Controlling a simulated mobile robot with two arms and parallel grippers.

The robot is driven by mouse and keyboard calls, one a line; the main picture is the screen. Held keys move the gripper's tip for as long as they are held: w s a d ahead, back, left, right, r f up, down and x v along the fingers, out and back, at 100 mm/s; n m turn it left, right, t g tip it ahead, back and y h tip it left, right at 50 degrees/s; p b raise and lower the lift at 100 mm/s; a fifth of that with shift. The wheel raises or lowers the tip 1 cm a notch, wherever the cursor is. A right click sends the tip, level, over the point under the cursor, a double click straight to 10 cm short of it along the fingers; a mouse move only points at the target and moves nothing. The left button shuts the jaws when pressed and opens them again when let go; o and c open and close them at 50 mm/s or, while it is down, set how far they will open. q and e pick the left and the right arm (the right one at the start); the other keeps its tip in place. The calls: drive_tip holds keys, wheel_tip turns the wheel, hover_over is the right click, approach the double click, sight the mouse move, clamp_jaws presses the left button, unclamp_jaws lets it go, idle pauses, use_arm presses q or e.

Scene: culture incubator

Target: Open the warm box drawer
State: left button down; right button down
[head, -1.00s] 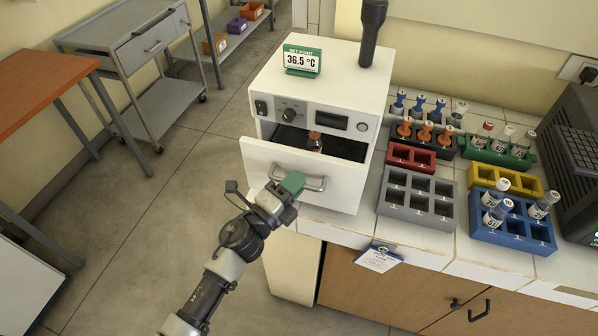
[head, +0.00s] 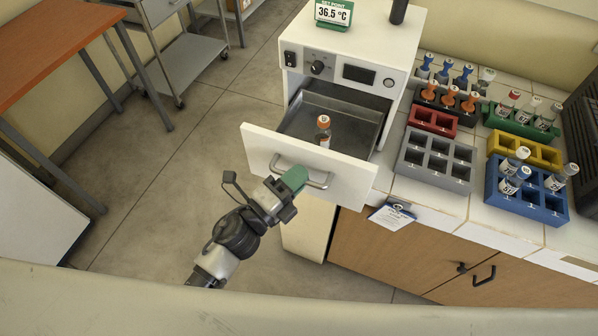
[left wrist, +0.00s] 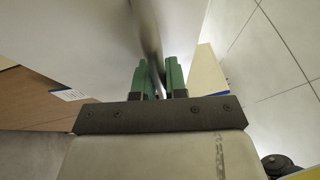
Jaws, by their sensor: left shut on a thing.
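The warm box (head: 340,75) is a white cabinet on the counter with a switch, a knob and a dark display on its front. Its drawer (head: 250,148) stands pulled well out, and its grey metal inside shows. One vial with an orange cap (head: 323,132) stands upright in the drawer. My left gripper (head: 294,180) is shut on the drawer handle (head: 319,180), a metal bar on the drawer front. In the left wrist view the green fingers (left wrist: 159,77) sit on both sides of the handle bar. My right gripper is not in view.
Right of the box, the counter holds a grey rack (head: 434,160), a red rack (head: 433,121), a yellow rack (head: 523,152) and a blue rack (head: 525,196) with vials. A tag (head: 391,216) hangs at the counter edge. Open floor (head: 170,190) lies to the left.

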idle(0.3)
use_arm(q)
drive_tip(key=c, duration=1.2)
unclamp_jaws()
drive_tip(key=b+v, duration=0.4)
drive_tip(key=v, duration=0.7)
drive_tip(key=shift+d, duration=0.1)
